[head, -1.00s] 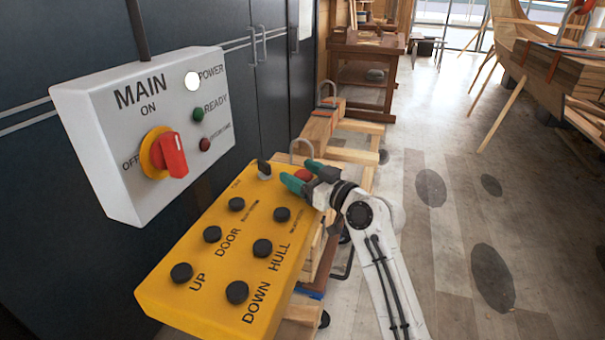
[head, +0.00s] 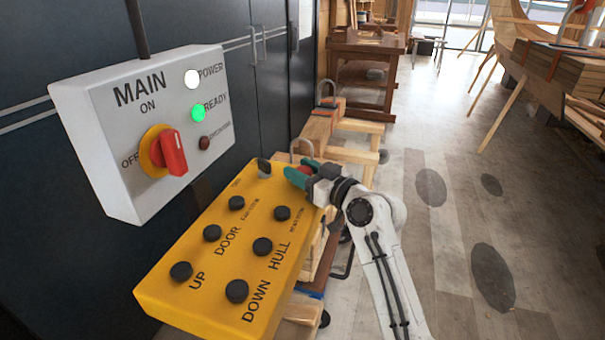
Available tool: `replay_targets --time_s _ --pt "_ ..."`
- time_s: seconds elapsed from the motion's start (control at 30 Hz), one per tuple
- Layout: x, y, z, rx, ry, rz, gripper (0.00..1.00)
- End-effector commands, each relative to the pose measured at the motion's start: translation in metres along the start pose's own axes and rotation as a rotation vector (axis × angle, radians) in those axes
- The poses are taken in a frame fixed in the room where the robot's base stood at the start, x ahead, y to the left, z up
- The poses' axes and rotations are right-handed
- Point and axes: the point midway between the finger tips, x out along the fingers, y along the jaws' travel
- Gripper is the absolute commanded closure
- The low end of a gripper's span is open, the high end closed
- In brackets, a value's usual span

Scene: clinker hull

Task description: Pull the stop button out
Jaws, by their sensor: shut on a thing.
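The red stop button (head: 305,169) is at the far right corner of the yellow control box (head: 225,262). Only a small part of it shows between the green fingers of my gripper (head: 299,174). My gripper is shut on the button, coming in from the right. How far the button stands out is hidden by the fingers. On the grey MAIN box (head: 105,150), the READY lamp (head: 198,112) glows green and the POWER lamp (head: 192,78) glows white. The lowest lamp (head: 204,143) is dark red.
The yellow box also carries several black buttons and a black selector knob (head: 264,165) just left of my gripper. A red rotary switch (head: 172,152) sits on the MAIN box. Wooden trestles stand behind; the floor (head: 420,270) at right is open.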

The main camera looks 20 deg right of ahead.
Motion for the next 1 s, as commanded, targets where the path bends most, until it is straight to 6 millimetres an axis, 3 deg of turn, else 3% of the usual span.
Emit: replay_targets --time_s 0.27,0.3,0.53,0.87,1.0 --pt "0.000 0.000 -0.009 -0.003 0.009 0.002 1.00" --pt "0.000 0.000 -0.010 -0.003 0.010 0.002 0.52" --pt "0.001 0.000 -0.012 -0.004 0.014 0.000 0.30" --pt "-0.001 0.000 -0.007 -0.002 0.006 0.001 0.28" --pt "-0.014 0.000 -0.005 -0.001 0.005 0.001 0.28"
